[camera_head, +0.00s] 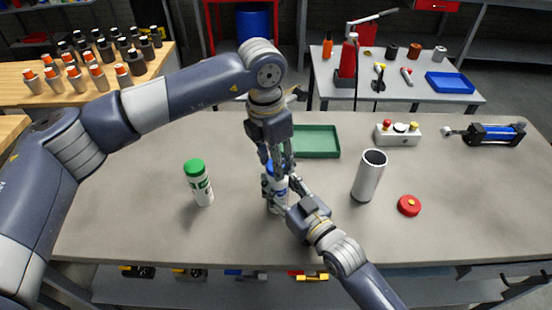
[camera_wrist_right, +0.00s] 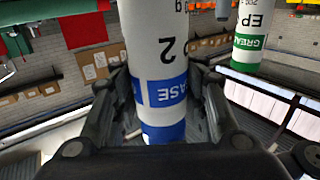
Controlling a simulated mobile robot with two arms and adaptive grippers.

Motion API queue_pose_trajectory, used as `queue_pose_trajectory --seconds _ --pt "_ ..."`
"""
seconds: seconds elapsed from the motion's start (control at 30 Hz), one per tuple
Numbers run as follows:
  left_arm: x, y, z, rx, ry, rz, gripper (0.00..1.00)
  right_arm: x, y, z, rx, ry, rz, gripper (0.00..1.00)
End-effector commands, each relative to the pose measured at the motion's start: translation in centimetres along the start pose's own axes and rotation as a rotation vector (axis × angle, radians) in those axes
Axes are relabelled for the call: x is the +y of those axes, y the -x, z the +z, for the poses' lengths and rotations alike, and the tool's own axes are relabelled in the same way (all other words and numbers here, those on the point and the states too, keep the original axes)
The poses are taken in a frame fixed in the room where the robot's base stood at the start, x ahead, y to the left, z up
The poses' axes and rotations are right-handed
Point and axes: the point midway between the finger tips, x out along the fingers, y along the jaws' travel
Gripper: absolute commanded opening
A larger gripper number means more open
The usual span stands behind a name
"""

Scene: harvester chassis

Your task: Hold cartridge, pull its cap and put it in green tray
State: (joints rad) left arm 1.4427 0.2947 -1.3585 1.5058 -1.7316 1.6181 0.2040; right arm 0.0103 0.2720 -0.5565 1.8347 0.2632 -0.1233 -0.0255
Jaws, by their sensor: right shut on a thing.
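A white grease cartridge with blue markings (camera_head: 279,199) stands upright near the middle of the bench. My right gripper (camera_head: 279,194) comes from the lower right and is shut on its body. In the right wrist view the cartridge (camera_wrist_right: 158,55) sits between the fingers. Its blue cap (camera_head: 269,167) is partly hidden by my left gripper (camera_head: 277,167), which points down from above at the cap. Whether the left fingers grip the cap is unclear. The green tray (camera_head: 318,142) lies just behind, partly hidden by the left gripper, and its visible part is empty.
A second cartridge with a green cap (camera_head: 199,183) stands to the left; it also shows in the right wrist view (camera_wrist_right: 251,38). To the right are a metal cylinder (camera_head: 369,177), a red round part (camera_head: 409,206) and a button box (camera_head: 398,134). The front left bench is clear.

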Motion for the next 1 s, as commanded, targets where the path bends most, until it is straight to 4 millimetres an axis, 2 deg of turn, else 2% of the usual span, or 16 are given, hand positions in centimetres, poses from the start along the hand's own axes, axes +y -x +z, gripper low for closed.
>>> queue_pose_trajectory --seconds 0.17,0.4,0.6,0.63,0.73,1.0 --pt "0.0 1.2 0.2 -0.003 0.0 0.002 0.1 0.0 0.0 -0.1 0.002 0.0 0.0 0.0" --pt "0.0 3.9 0.5 -0.001 0.0 0.0 0.1 0.0 0.0 -0.1 0.002 0.0 0.0 0.0" --pt "0.0 4.0 0.5 0.0 0.0 0.0 0.1 0.0 0.0 -0.1 0.002 0.0 0.0 0.0" --pt "0.0 4.0 0.5 0.0 0.0 0.0 0.1 0.0 0.0 -0.1 0.002 0.0 0.0 0.39" --pt "0.0 4.0 0.5 0.0 0.0 0.0 0.1 0.0 0.0 -0.1 0.002 0.0 0.0 0.62" --pt "0.0 4.0 0.5 0.0 0.0 0.0 0.1 0.0 0.0 0.0 0.001 0.0 0.0 0.64"
